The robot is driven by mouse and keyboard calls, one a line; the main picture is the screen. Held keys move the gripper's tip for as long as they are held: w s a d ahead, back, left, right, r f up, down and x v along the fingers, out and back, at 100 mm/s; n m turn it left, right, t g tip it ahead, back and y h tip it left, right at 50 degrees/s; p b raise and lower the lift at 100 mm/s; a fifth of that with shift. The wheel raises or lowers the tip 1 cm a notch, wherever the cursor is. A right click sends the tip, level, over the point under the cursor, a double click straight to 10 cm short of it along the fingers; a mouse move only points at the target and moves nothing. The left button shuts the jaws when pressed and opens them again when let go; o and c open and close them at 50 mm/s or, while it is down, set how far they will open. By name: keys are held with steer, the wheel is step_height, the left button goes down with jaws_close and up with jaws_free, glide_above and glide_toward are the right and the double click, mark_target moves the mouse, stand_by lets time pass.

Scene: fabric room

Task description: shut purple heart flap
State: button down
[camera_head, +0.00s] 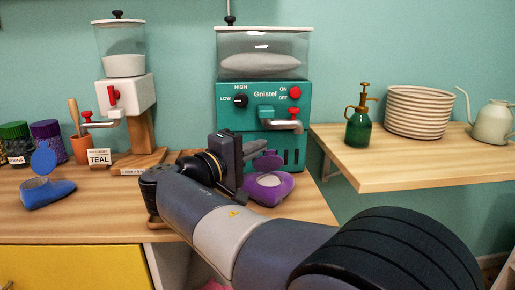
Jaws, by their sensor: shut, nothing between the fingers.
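The purple heart-shaped box (270,188) sits on the wooden counter in front of the teal machine. Its purple flap (268,161) stands raised at the back of the box, and a pale round area shows in its top. My gripper (250,150) is shut and empty. It is just left of and above the purple box, close to the raised flap; I cannot tell if it touches it. My wrist and arm hide the counter to the left of the box.
The teal machine (262,100) with a front handle stands behind. A blue box (47,193) with its flap up, a TEAL sign (99,157) and a white dispenser (126,95) are at left.

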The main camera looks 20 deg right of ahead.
steer(key=shift+s+a+f+b, duration=0.15)
steer(key=shift+s+a+f, duration=0.05)
steer(key=shift+s+f, duration=0.4)
steer(key=shift+s+a+f+b, duration=0.15)
steer(key=shift+s+f, duration=0.25)
steer(key=shift+s, duration=0.3)
steer(key=shift+s+a+f, duration=0.1)
steer(key=shift+s+f, duration=0.45)
steer(key=shift+f, duration=0.15)
steer(key=shift+s+a+f+b, duration=0.1)
steer(key=shift+s+f+b, duration=0.15)
steer(key=shift+f, duration=0.2)
steer(key=shift+s+f+b, duration=0.15)
steer(key=shift+f+b, duration=0.1)
steer(key=shift+f, duration=0.15)
steer(key=shift+f, duration=0.1)
steer(key=shift+a, duration=0.1)
steer(key=p+v, duration=0.3)
steer(key=v, duration=0.7)
steer(key=shift+s+a, duration=0.15)
steer(key=shift+a, duration=0.2)
steer(key=shift+f, duration=0.1)
steer(key=b, duration=0.3)
glide_toward(268, 156)
steer(key=d+f, duration=0.2)
steer(key=d, duration=0.1)
steer(key=w+d+f, duration=0.1)
steer(key=d, duration=0.1)
steer(key=shift+d+f, duration=0.1)
steer(key=shift+d, duration=0.1)
